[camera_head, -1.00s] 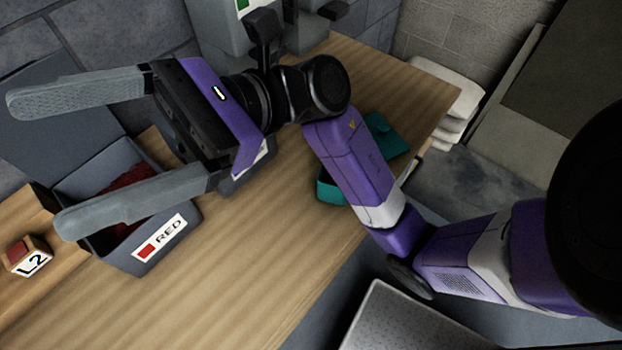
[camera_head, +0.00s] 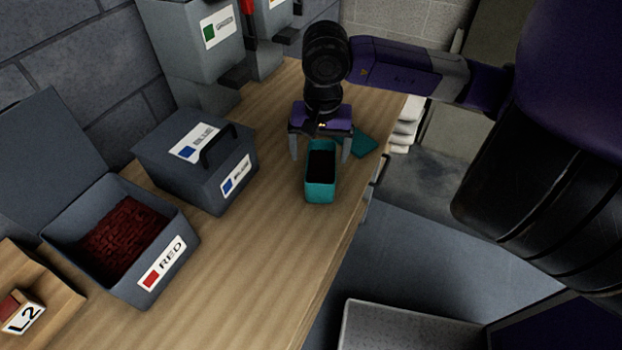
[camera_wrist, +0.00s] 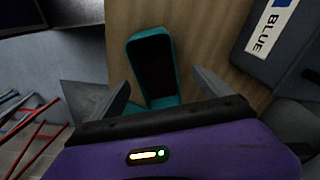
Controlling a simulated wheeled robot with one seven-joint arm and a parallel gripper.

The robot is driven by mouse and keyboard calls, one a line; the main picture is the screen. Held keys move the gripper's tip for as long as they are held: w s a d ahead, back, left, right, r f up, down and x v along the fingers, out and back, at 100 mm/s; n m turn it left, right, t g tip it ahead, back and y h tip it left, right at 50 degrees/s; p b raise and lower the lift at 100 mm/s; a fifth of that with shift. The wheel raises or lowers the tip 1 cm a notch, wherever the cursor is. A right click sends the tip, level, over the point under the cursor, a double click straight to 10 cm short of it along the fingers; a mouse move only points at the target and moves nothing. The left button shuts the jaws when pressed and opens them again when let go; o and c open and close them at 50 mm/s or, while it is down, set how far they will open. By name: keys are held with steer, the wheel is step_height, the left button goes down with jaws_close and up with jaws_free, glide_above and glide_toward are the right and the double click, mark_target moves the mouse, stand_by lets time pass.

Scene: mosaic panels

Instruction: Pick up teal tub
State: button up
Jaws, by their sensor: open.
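The teal tub (camera_head: 321,190) stands upright on the wooden bench near its right edge, with a dark inside. A teal flat piece, like a lid (camera_head: 363,143), lies just behind it to the right. My gripper (camera_head: 321,157) is open and empty, pointing down at the far end of the tub, with one finger on each side. In the wrist view the tub (camera_wrist: 133,60) lies ahead, between and beyond the open fingers (camera_wrist: 160,95). I cannot tell whether the fingers touch it.
A lidded blue-labelled bin (camera_head: 190,165) and an open red-labelled bin (camera_head: 170,278) with dark red contents stand left on the bench (camera_head: 255,255). Grey dispensers (camera_head: 200,50) stand at the back. A pale tray (camera_head: 400,328) is below the front edge. Bench in front of the tub is clear.

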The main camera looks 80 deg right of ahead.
mark_target(321, 178)
steer(key=shift+s+d+f+p, duration=0.1)
steer(key=shift+d+f+p, duration=0.25)
steer(key=shift+f, duration=1)
steer(key=shift+d+f+p, duration=0.2)
steer(key=shift+f+p, duration=0.3)
steer(key=shift+f, duration=0.85)
steer(key=shift+s+d+f+p, duration=0.1)
steer(key=shift+d+f+p, duration=0.25)
steer(key=shift+f, duration=1)
steer(key=shift+a, duration=0.1)
steer(key=shift+r, duration=0.1)
jaws_close()
